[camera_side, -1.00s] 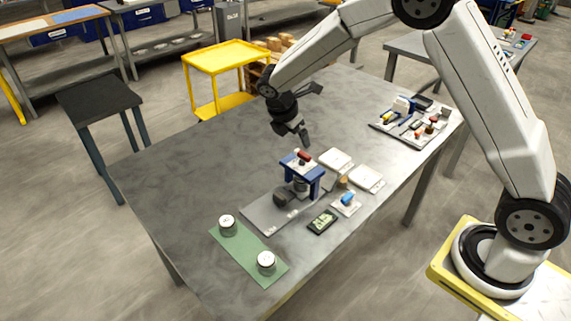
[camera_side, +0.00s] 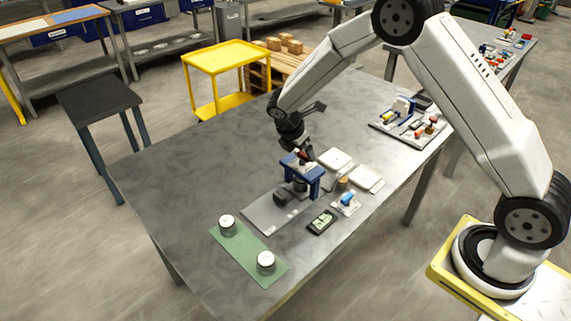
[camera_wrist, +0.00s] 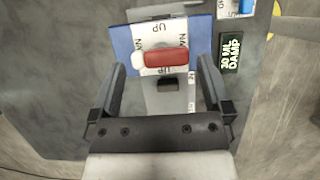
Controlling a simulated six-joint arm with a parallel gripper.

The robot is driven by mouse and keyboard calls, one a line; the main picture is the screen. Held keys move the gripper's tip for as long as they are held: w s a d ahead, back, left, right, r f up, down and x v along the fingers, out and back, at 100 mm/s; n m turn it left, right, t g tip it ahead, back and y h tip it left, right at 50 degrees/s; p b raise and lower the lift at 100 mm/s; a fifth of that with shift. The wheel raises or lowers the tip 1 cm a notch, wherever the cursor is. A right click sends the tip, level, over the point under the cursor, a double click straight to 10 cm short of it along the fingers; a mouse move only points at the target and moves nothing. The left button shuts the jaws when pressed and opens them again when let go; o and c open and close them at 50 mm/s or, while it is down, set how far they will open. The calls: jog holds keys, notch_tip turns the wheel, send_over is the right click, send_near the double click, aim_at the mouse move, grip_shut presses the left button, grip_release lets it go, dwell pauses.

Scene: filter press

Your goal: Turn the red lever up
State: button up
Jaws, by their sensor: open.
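The red lever (camera_wrist: 166,58) lies across the top of the blue press frame (camera_wrist: 121,38) in the wrist view, with a white end at its left. A label around it carries the word UP. In the side view the blue press frame (camera_side: 314,173) stands on a grey base plate (camera_side: 261,214). My gripper (camera_wrist: 159,62) is open, with its two fingers to the left and right of the lever. In the side view my gripper (camera_side: 306,155) is close over the press and partly covers the lever. I cannot tell whether a finger touches it.
A green mat (camera_side: 246,250) with two round white-topped pots lies at the front. White trays (camera_side: 335,159), a blue-topped part (camera_side: 347,199) and a dark DAMP display (camera_side: 321,222) sit right of the press. A tray of parts (camera_side: 384,127) is farther back. The table's left side is clear.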

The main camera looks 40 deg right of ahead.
jog(key=shift+d+f, duration=0.2)
jog(key=shift+f, duration=0.3)
jog(key=c, duration=1)
jog(key=shift+c, duration=0.2)
